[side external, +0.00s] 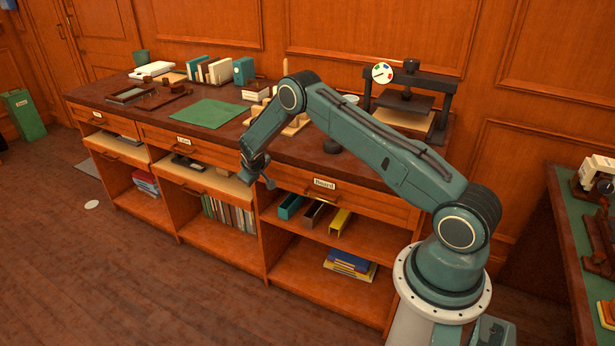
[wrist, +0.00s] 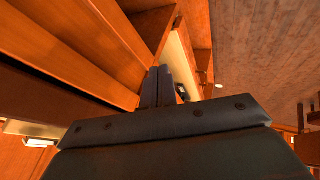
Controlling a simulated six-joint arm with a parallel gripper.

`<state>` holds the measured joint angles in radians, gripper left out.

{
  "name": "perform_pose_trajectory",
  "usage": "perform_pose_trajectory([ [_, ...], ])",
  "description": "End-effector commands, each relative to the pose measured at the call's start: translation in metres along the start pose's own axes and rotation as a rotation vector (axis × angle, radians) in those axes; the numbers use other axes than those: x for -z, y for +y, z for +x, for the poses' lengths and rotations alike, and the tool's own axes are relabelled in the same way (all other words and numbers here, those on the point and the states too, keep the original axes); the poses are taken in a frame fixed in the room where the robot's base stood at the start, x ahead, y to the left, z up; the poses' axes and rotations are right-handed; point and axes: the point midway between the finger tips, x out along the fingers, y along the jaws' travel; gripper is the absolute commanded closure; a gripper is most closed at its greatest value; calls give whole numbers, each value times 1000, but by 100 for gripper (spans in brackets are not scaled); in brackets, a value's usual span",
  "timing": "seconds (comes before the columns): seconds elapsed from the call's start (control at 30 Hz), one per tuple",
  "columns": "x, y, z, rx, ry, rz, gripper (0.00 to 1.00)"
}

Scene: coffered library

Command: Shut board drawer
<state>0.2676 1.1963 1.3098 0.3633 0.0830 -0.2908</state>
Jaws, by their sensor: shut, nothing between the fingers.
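The board drawer (side external: 350,197) is the right-hand one under the worktop, with a white "Board" label (side external: 324,184) on its wooden front. Its front lies close to the cabinet face; I cannot tell whether a small gap is left. My gripper (side external: 268,182) is shut and empty, in front of the cabinet near the left end of this drawer. In the wrist view its dark fingertips (wrist: 158,73) are together, with wooden panels to the left and a pale surface beyond. I cannot tell whether they touch the wood.
Pale pull-out surfaces (side external: 222,186) show under the left and middle drawer fronts. Open shelves below hold books (side external: 230,213) and coloured boxes (side external: 340,221). The worktop (side external: 155,113) carries a green mat (side external: 211,113) and a press (side external: 408,97). The floor in front is mostly clear.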

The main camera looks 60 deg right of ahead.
Motion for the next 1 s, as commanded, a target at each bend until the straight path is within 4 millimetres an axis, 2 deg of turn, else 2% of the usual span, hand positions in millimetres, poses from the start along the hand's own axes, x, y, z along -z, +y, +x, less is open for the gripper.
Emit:
perform_pose_trajectory([
  [0.03,0,-8,-4,2,1,-3,100],
  [0.6,1,-6,-80,0,2,0,100],
  [0.8,0,-6,-98,1,1,1,100],
  [1.0,0,-6,-103,1,0,0,100],
])
